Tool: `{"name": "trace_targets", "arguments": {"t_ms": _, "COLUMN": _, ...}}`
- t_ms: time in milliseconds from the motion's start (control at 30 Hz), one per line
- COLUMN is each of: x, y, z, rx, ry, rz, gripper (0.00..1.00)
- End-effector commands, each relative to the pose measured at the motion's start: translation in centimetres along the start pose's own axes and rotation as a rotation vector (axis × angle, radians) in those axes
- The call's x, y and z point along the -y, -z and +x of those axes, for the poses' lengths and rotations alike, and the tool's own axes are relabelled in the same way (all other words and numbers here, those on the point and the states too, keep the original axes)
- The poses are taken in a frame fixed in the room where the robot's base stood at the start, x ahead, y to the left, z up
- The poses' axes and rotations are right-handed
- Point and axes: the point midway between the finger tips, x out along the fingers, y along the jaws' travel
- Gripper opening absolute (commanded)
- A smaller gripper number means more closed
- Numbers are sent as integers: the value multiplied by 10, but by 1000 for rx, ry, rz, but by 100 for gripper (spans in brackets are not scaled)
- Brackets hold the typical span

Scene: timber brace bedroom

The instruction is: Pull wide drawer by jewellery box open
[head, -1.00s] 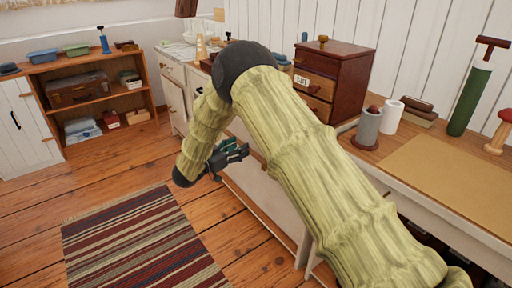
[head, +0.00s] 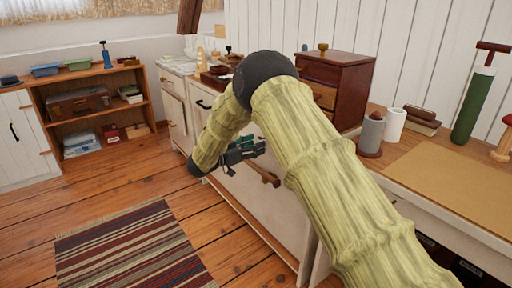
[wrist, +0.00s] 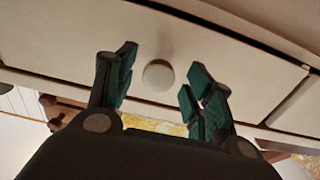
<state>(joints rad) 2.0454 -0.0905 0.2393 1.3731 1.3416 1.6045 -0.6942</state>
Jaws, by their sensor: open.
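A dark red-brown wooden chest with small drawers, likely the jewellery box (head: 343,88), stands on the white cabinet in the head view. My gripper (head: 253,148) is close to the cabinet's white front, partly hidden by my arm. In the wrist view my gripper (wrist: 158,84) is open and empty, with its dark green finger pads on either side of a round pale knob (wrist: 158,75). The knob sits on a wide pale drawer front (wrist: 225,72). I see no contact between pads and knob. My arm hides much of this front in the head view.
A wooden bar handle (head: 264,173) sticks out from the white front below my gripper. A striped rug (head: 130,250) lies on the open wooden floor at left. A desk (head: 440,170) with a grey cylinder (head: 371,135) and a green cylinder (head: 474,103) is at right.

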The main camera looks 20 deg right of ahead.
Motion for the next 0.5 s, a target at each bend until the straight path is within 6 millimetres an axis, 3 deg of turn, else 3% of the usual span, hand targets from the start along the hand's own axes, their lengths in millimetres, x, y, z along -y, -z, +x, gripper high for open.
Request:
{"name": "trace_targets", "arguments": {"t_ms": 200, "x": 0, "y": 0, "z": 13, "rx": 0, "ry": 0, "rz": 0, "gripper": 53}}
{"name": "trace_targets", "arguments": {"t_ms": 500, "x": 0, "y": 0, "z": 14, "rx": 0, "ry": 1, "rz": 0, "gripper": 51}}
